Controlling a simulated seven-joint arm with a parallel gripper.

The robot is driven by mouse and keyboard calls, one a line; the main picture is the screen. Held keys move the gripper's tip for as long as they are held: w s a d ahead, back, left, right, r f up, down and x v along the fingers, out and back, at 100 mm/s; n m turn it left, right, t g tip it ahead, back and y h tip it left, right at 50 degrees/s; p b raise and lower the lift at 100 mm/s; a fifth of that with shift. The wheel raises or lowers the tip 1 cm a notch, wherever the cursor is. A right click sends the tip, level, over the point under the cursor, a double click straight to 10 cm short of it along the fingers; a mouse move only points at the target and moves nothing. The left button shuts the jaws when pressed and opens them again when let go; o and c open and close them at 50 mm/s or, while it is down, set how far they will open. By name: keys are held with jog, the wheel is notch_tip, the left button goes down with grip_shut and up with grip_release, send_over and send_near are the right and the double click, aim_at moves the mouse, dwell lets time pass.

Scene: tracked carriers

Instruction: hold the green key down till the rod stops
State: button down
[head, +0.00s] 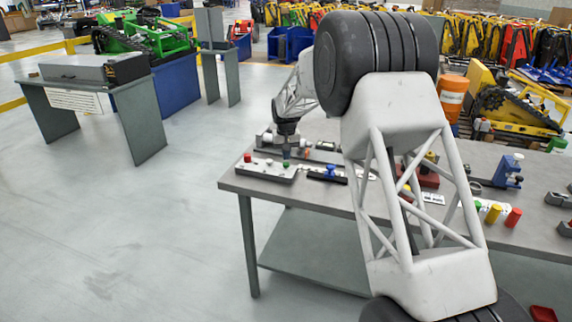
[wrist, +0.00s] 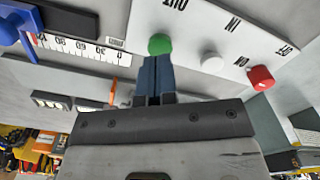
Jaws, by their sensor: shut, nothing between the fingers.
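The green key (wrist: 160,44) is on a pale panel (wrist: 205,22), under the label OUT. It also shows at my fingertips in the head view (head: 286,166). My gripper (wrist: 157,58) is shut and empty, its blue fingertips right at the green key and overlapping its near edge. I cannot tell how far the key is pressed. A white key (wrist: 211,62) and a red key (wrist: 262,77) sit to the right on the panel. An orange pointer (wrist: 113,91) stands beside a numbered scale (wrist: 85,48) at left. The rod itself I cannot make out clearly.
A blue-handled fixture (wrist: 15,25) lies left of the panel. The workbench (head: 335,195) carries several small devices; coloured cylinders (head: 492,213) and a blue vise (head: 508,172) stand at its right. My arm hides the bench's middle. The floor left of it is clear.

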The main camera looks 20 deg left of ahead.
aim_at(286, 164)
jog(key=shift+f, duration=0.15)
jog(key=shift+f, duration=1.55)
dwell(3.9)
jog(key=shift+r, duration=2.75)
jog(key=shift+r, duration=0.1)
